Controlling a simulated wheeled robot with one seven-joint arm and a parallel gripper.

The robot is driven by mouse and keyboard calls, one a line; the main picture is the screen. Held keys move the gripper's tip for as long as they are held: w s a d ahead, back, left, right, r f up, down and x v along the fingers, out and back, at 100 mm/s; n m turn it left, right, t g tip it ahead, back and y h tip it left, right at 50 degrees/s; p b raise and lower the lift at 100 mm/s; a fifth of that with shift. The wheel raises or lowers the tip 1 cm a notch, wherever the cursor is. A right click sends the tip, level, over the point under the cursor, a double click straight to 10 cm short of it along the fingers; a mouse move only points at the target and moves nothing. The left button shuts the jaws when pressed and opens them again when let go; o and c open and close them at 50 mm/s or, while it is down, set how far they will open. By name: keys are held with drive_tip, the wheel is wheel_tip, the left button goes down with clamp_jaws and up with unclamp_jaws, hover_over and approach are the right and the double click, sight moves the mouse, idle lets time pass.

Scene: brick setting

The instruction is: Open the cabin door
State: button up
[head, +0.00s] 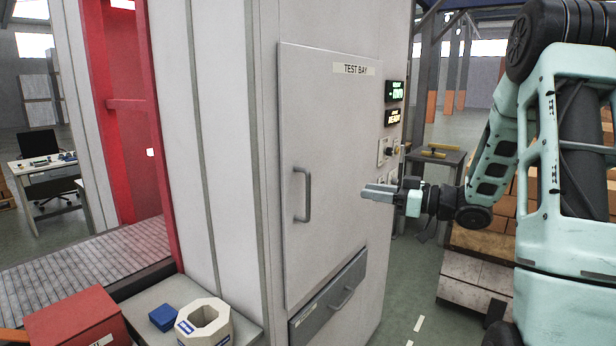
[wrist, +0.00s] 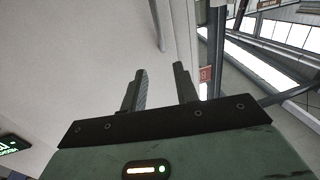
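The cabin door (head: 325,130) is a pale grey panel labelled "TEST BAY", and it looks shut in its frame. Its dark grey vertical handle (head: 304,195) is near the door's left edge. My gripper (head: 368,191) is to the right of the handle, apart from it, pointing left in front of the door's right part. In the wrist view my gripper's two fingers (wrist: 160,85) stand apart with nothing between them. A grey bar (wrist: 161,25), which looks like the handle, shows beyond the fingers at the top.
A grey drawer (head: 328,300) with its own handle is below the door. Lit displays (head: 394,103) and switches are on the cabin's right side. A red box (head: 75,322), a blue block (head: 162,317) and a white octagonal ring (head: 204,325) are at lower left. Stacked boxes stand behind my arm.

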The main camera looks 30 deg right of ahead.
drive_tip(key=p+x, duration=0.5)
drive_tip(key=x, duration=1.2)
drive_tip(key=shift+a+r, duration=0.1)
drive_tip(key=shift+a, duration=0.05)
clamp_jaws()
